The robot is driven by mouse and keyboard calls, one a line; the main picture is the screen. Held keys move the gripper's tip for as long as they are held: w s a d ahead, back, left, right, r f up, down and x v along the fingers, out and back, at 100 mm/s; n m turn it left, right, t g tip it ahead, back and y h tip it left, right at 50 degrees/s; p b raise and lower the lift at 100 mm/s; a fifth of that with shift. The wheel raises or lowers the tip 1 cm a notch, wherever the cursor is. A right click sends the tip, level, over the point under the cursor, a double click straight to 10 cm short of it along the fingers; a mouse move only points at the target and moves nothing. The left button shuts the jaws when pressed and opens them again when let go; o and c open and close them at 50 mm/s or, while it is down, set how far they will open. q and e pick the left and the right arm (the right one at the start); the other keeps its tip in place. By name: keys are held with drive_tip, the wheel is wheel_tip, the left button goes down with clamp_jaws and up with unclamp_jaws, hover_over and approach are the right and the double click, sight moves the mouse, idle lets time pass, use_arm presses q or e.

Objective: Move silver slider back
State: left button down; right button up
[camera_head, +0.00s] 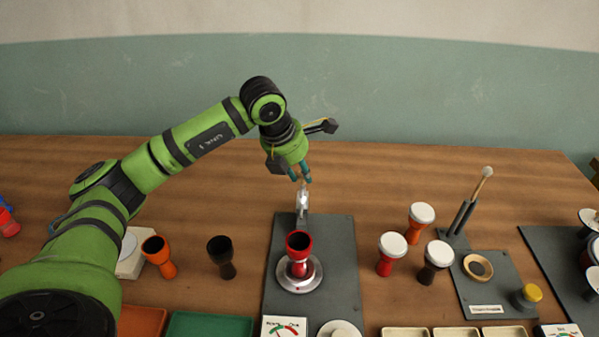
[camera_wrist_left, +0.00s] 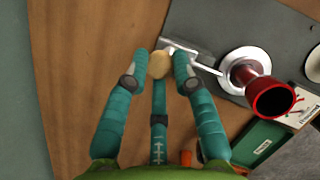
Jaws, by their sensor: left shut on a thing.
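The silver slider (camera_head: 302,203) stands at the back edge of a dark grey plate (camera_head: 340,240). In the left wrist view, its metal part (camera_wrist_left: 180,46) lies just beyond my fingertips, with a rod toward a round silver base (camera_wrist_left: 240,62). A tan knob (camera_wrist_left: 159,65) sits between the fingers. My left gripper (camera_head: 300,179) is shut on this knob, fingers pointing down. A red goblet drum shell (camera_head: 299,262) stands upright on the silver base, in front of the slider. My right gripper is not in view.
An orange shell (camera_head: 160,258) and a black shell (camera_head: 221,258) stand left of the plate. Several white-topped drums (camera_head: 392,254) stand to the right, near a second plate with a mallet (camera_head: 483,182). The wood behind the slider is clear.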

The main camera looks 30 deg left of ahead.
use_arm(q)
drive_tip(key=c, duration=1)
unclamp_jaws()
drive_tip(key=shift+w+a+r, duration=0.1)
drive_tip(key=shift+w+a, duration=0.05)
drive_tip(key=shift+w, duration=0.1)
drive_tip(key=v, duration=1.2)
